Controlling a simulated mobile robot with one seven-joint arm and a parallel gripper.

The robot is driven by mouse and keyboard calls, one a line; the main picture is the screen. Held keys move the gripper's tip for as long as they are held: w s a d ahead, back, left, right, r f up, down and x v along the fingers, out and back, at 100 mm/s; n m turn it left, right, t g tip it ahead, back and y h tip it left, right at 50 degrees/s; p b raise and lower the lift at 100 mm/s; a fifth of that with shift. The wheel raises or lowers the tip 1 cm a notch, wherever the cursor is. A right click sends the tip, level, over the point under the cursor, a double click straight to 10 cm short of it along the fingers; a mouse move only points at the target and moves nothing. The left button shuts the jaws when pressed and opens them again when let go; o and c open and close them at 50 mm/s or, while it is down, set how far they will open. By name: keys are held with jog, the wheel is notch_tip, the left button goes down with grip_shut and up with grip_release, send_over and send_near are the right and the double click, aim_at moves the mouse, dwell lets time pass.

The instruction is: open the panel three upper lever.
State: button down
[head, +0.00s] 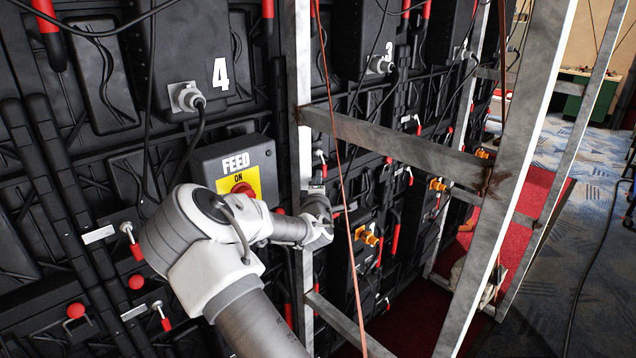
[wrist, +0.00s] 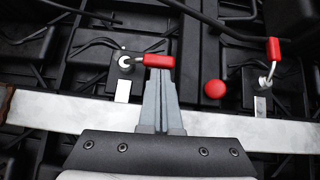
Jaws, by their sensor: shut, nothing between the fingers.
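My gripper (wrist: 163,80) is shut and empty in the wrist view, its grey fingers together. A lever (wrist: 158,61) with a round metal pivot and a red handle pointing right lies at the fingertips; I cannot tell whether they touch. A second lever (wrist: 273,50) with an upright red handle is to the right. In the head view my gripper (head: 322,222) is at the metal post, partly hidden by my arm. The panel marked 3 (head: 388,50) is behind the post. A red-handled lever (head: 323,165) shows below and left of the number, above my gripper.
Metal scaffold posts (head: 528,130) and a cross brace (head: 400,140) stand before the wall. The post also crosses the wrist view (wrist: 60,113). A FEED box (head: 215,160), panel 4 and hanging cables are at left. A red ball knob (wrist: 215,89) sits between the levers.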

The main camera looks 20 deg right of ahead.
jog(key=shift+d+f+b, duration=0.1)
jog(key=shift+f+b, duration=0.05)
jog(key=shift+b, duration=0.6)
jog(key=w+d+r+n+t+b, duration=0.1)
jog(key=w+d+n+t+b, duration=0.2)
jog(key=b, duration=1.8)
jog(key=shift+d+r+n+t+y+b, duration=0.35)
jog(key=shift+d+n+t, duration=0.85)
jog(key=shift+d+n, duration=1)
jog(key=shift+d+m, duration=0.3)
